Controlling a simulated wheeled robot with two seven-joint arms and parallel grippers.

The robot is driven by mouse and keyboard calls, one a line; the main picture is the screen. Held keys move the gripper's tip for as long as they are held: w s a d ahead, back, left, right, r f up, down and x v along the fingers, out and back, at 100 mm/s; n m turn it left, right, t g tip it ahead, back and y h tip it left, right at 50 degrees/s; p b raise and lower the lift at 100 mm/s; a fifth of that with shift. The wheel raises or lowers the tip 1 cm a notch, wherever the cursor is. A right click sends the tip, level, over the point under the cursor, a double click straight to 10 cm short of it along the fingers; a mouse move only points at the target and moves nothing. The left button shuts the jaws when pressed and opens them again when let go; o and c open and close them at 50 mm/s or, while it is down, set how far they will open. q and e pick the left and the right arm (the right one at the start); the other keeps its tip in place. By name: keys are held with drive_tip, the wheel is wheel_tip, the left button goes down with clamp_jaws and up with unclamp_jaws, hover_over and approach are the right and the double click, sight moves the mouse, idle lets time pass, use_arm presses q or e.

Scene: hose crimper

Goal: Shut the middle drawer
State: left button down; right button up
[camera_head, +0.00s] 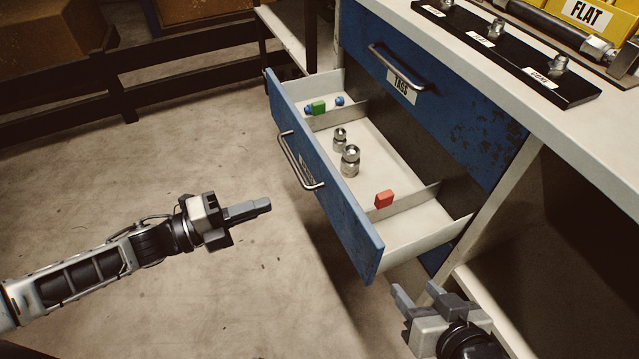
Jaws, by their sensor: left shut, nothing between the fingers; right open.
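The middle drawer has a blue front (345,205) with a metal bar handle (300,162) and stands pulled out from the cabinet. Its white inside is split by low dividers. Two metal fittings (350,160) stand in the middle compartment, and a red block (384,199) lies by the near divider. A green piece (318,108) and small blue pieces (340,101) lie in the far compartment. My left gripper (262,207) is shut and empty, to the left of the drawer front and apart from it. My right gripper (418,292) is open and empty, below the drawer's near end.
A shut blue drawer labelled TAGS (440,105) is above. The worktop (480,65) carries a black rack (510,50) of fittings and a yellow FLAT box (590,15). A dark rack with cardboard boxes (50,45) stands behind. The floor (180,290) left of the drawer is clear.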

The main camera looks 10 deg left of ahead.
sight(333, 182)
use_arm(q)
drive_tip(key=x, duration=1.1)
drive_tip(key=shift+d+b, duration=0.1)
drive_tip(key=shift+b, duration=0.3)
drive_tip(key=shift+w+d, duration=0.3)
drive_tip(key=shift+d, duration=0.1)
